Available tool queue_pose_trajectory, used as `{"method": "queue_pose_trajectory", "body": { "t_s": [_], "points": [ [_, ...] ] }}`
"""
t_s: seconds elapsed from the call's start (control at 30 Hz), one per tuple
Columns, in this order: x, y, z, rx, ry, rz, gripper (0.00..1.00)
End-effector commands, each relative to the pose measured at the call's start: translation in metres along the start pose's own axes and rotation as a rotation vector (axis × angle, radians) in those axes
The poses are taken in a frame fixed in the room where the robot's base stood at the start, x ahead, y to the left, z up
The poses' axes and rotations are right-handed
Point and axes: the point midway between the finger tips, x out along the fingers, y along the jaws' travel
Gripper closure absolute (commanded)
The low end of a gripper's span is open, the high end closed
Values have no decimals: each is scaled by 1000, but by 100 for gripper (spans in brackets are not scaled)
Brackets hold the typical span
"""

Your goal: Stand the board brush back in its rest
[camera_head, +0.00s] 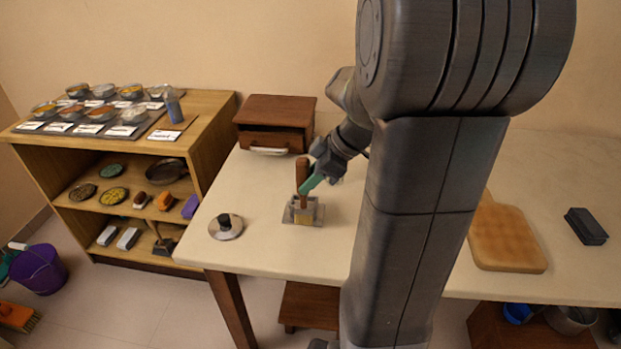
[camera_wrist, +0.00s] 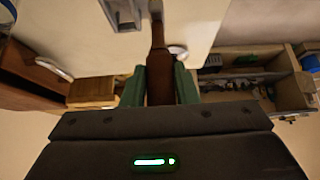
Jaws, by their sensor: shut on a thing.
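The board brush (camera_head: 302,172) has a brown wooden handle and stands about upright over the table, with pale yellowish bristles at its lower end. My gripper (camera_head: 311,184) has green fingers and is shut on the handle; the wrist view also shows the handle (camera_wrist: 159,70) between both fingers (camera_wrist: 160,83). The grey rest (camera_head: 289,214) is on the table at the brush's foot. In the wrist view a part of the rest (camera_wrist: 122,12) shows at the top edge, left of the handle. I cannot tell whether the bristles are inside the rest or just in front of or above it.
A small wooden drawer box (camera_head: 275,112) stands behind the rest. A cutting board (camera_head: 505,240) and a dark block (camera_head: 586,227) lie at the right. A shelf unit (camera_head: 215,110) with bowls stands left of the table.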

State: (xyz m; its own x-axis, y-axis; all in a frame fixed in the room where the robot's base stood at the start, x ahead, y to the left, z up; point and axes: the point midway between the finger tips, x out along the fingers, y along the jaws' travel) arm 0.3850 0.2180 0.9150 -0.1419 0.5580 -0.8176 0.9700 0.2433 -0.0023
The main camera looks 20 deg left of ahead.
Motion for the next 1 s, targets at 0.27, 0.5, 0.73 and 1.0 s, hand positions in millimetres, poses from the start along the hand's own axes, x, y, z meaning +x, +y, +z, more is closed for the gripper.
{"method": "queue_pose_trajectory", "body": {
  "t_s": [0.27,0.5,0.73,1.0],
  "points": [
    [6,0,4,0,0,0,100],
    [11,0,8,0,0,0,100],
    [15,0,11,0,0,0,100],
    [15,0,11,0,0,0,100]
  ]
}}
